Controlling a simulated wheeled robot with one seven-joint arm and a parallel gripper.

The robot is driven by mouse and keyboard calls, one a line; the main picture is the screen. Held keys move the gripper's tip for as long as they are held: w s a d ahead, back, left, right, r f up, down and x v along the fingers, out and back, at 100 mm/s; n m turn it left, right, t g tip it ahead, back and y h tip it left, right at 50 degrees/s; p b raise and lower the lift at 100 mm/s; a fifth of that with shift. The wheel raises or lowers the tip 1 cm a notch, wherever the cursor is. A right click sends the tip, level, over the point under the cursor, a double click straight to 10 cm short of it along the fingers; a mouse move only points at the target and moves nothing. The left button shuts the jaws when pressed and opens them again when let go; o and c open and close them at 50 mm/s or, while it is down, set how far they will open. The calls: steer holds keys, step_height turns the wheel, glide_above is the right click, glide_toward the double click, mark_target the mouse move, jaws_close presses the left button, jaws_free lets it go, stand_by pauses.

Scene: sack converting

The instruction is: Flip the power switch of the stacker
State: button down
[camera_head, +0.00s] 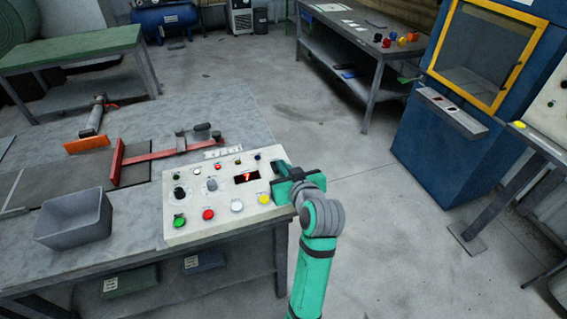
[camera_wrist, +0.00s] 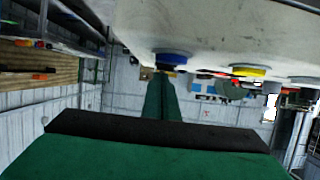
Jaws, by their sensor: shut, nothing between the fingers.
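Which control is the stacker's power switch cannot be told; no label is readable. My gripper (camera_head: 284,181) is shut and empty at the panel's right edge, and hides part of it. In the wrist view my green fingers (camera_wrist: 163,90) point towards a blue round control (camera_wrist: 173,57) on the panel's pale face (camera_wrist: 225,30). A yellow control (camera_wrist: 248,71) shows to its right. Whether the fingers touch anything cannot be told.
A grey bin (camera_head: 75,219) stands on the workbench left of the panel, with red bar fittings (camera_head: 160,154) behind. A blue machine with a yellow-framed window (camera_head: 484,55) stands at right. Another table (camera_head: 350,42) stands behind. The floor between is clear.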

steer(key=shift+f, duration=0.2)
steer(key=shift+s, duration=0.1)
steer(key=shift+r, duration=0.1)
stand_by(0.3)
steer(key=shift+r, duration=0.65)
